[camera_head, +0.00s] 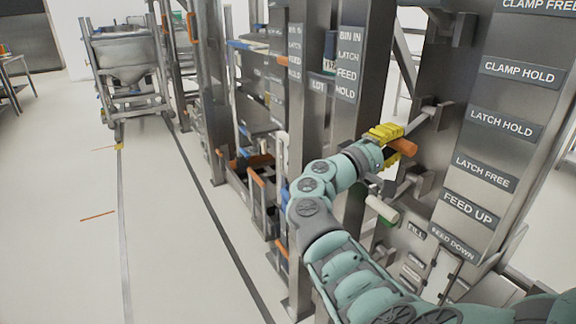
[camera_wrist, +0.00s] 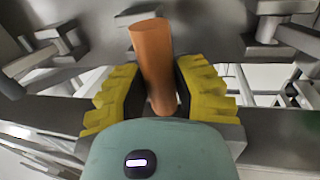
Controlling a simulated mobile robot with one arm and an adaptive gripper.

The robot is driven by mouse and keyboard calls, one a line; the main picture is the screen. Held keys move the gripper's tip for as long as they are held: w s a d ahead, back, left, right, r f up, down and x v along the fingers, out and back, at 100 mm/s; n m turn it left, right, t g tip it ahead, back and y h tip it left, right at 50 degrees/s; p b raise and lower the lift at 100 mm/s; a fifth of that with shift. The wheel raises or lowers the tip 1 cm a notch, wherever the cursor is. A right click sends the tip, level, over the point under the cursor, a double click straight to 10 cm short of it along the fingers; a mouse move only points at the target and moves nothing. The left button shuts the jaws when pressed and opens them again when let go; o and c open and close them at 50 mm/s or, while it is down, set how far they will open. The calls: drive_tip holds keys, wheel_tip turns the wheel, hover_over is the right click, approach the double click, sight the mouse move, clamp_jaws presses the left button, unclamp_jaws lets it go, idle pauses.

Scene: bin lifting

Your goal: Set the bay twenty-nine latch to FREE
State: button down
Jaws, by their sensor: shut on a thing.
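My gripper (camera_head: 391,145), with yellow finger pads, is shut on an orange handle (camera_head: 406,147) at the rack post. In the wrist view the handle (camera_wrist: 153,60) lies between the two pads of my gripper (camera_wrist: 160,90). A grey lever arm (camera_head: 421,121) runs from the handle up to a bracket on the post. The LATCH HOLD plate (camera_head: 501,124) is right of the handle, and the LATCH FREE plate (camera_head: 485,171) is below it. The lever sits nearer the height of LATCH HOLD. No bay number is readable.
A pale handle (camera_head: 382,209) on a lower lever is just below my gripper. FEED UP (camera_head: 468,208) and CLAMP HOLD (camera_head: 519,72) plates are on the same post. A hopper on a frame (camera_head: 124,60) stands at the back left.

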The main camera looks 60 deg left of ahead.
drive_tip(key=shift+f, duration=0.15)
drive_tip(key=c, duration=0.7)
unclamp_jaws()
drive_tip(key=v, duration=1.2)
drive_tip(key=shift+s+a, duration=0.1)
